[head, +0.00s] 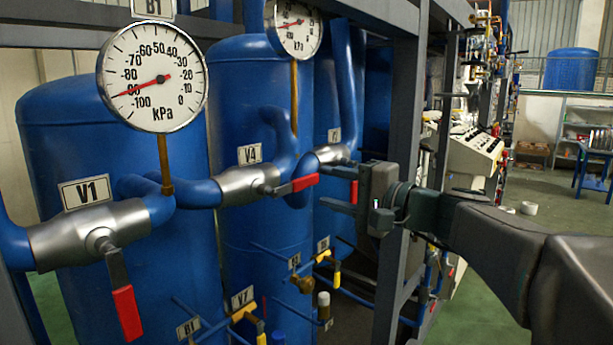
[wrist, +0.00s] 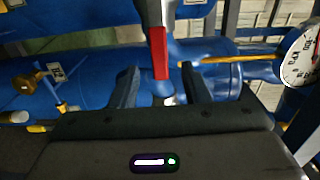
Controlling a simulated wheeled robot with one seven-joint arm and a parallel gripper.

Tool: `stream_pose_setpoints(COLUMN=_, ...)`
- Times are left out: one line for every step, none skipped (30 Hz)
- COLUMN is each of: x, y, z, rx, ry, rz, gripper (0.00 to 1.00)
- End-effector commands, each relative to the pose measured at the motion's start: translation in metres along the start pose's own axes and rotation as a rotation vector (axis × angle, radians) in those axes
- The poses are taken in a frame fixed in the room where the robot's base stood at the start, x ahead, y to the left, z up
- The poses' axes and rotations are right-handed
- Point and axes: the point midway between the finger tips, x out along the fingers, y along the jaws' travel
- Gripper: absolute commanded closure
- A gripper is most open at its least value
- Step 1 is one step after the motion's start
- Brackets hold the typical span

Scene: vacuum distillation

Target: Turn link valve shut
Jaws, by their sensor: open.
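The valve labelled V4 (head: 247,187) sits on the blue pipe between the left and middle tanks. Its red-ended lever (head: 303,183) lies roughly along the pipe, pointing right toward my gripper. I cannot read a label naming it the link valve. My gripper (head: 323,186) is open, reaching in from the right with its fingers pointing left, one above the other. In the wrist view the red lever end (wrist: 159,55) shows ahead, between the two fingers (wrist: 160,85), with a gap visible on each side. Contact cannot be seen.
Valve V1 (head: 90,232) at left has its red lever hanging down. Another valve (head: 334,153) lies behind my gripper, with a red handle (head: 354,191) hanging close by. Dial gauges (head: 153,77) stand above the pipes. A grey frame post (head: 388,290) stands below my arm.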

Motion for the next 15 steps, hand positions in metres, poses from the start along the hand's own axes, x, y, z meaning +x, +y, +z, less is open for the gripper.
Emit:
stream_pose_setpoints(x=0.012, y=-0.002, z=0.001, rx=0.003, ry=-0.004, rz=0.003, gripper=0.58)
stream_pose_setpoints(x=0.018, y=-0.002, z=0.001, rx=0.002, ry=-0.003, rz=0.002, gripper=0.58)
stream_pose_setpoints(x=0.025, y=-0.002, z=0.0, rx=0.003, ry=-0.003, rz=0.002, gripper=0.58)
stream_pose_setpoints(x=0.031, y=-0.001, z=0.001, rx=0.003, ry=-0.004, rz=0.002, gripper=0.58)
stream_pose_setpoints(x=0.035, y=-0.001, z=0.0, rx=0.002, ry=-0.002, rz=0.003, gripper=0.58)
stream_pose_setpoints(x=0.041, y=-0.001, z=0.0, rx=0.001, ry=-0.002, rz=0.002, gripper=0.58)
stream_pose_setpoints(x=0.045, y=-0.001, z=0.0, rx=0.001, ry=-0.002, rz=0.002, gripper=0.58)
stream_pose_setpoints(x=0.049, y=-0.001, z=0.0, rx=0.002, ry=-0.001, rz=0.002, gripper=0.58)
stream_pose_setpoints(x=0.053, y=-0.001, z=0.0, rx=0.002, ry=-0.002, rz=0.002, gripper=0.58)
stream_pose_setpoints(x=0.055, y=-0.001, z=0.0, rx=0.001, ry=-0.002, rz=0.002, gripper=0.58)
stream_pose_setpoints(x=0.058, y=0.0, z=0.0, rx=0.0, ry=-0.001, rz=0.002, gripper=0.58)
stream_pose_setpoints(x=0.06, y=0.0, z=0.0, rx=0.0, ry=-0.001, rz=0.002, gripper=0.58)
stream_pose_setpoints(x=0.061, y=0.0, z=0.0, rx=0.0, ry=0.0, rz=0.002, gripper=0.58)
stream_pose_setpoints(x=0.062, y=0.0, z=0.0, rx=0.0, ry=0.0, rz=0.002, gripper=0.58)
stream_pose_setpoints(x=0.063, y=0.001, z=0.0, rx=0.0, ry=0.0, rz=0.002, gripper=0.58)
